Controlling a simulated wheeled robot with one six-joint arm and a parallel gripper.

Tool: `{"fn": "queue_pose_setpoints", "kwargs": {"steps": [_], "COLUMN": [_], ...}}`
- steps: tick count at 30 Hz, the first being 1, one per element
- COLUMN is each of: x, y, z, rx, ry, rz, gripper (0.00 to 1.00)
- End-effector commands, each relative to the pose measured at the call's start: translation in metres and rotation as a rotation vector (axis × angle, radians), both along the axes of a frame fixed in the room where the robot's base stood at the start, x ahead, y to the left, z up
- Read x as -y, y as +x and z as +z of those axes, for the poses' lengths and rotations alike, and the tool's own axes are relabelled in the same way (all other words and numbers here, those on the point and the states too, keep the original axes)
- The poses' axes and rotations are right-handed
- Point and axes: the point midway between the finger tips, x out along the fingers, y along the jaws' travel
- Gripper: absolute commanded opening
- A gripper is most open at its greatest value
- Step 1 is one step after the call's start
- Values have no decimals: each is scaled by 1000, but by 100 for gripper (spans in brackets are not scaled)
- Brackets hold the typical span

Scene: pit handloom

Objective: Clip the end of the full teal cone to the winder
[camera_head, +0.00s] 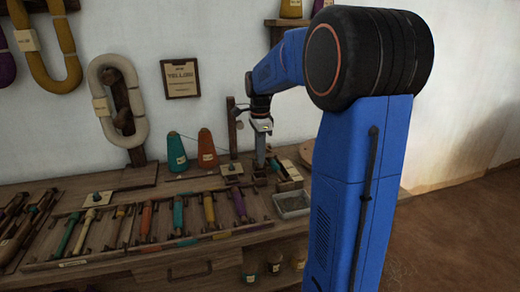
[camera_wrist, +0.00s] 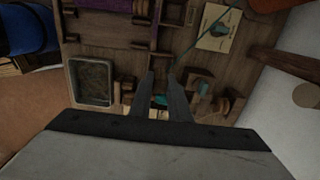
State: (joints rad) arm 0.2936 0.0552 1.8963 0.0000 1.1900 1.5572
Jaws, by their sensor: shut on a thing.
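The teal cone (camera_head: 177,155) stands upright on the bench beside an orange cone, with a pale label on its front. My gripper (camera_head: 262,160) points down over the bench to the right of both cones. In the wrist view its dark fingers (camera_wrist: 162,78) are close together, and a thin teal yarn (camera_wrist: 203,44) runs from the upper right toward their tips. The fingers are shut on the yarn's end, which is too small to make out. The winder (camera_wrist: 203,98), a small wooden device with teal parts, lies right beside the fingers; my gripper partly hides it.
The orange cone (camera_head: 207,150) stands next to the teal one. A wooden post (camera_head: 232,130) rises just left of my gripper. A grey-filled tray (camera_wrist: 91,83) sits at the bench's right end. Trays of coloured bobbins (camera_head: 150,222) fill the front left.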

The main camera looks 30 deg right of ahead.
Motion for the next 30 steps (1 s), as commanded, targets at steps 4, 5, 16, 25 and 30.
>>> {"fn": "queue_pose_setpoints", "kwargs": {"steps": [4,5,16,25,30], "x": [0,0,0,0,0], "y": [0,0,0,0,0], "z": [-13,-15,-43,-54,-55], "rx": [-2,-2,-1,-1,0], "ry": [1,1,0,0,0], "rz": [0,0,0,0,0], "gripper": [0,0,0,0,0]}}
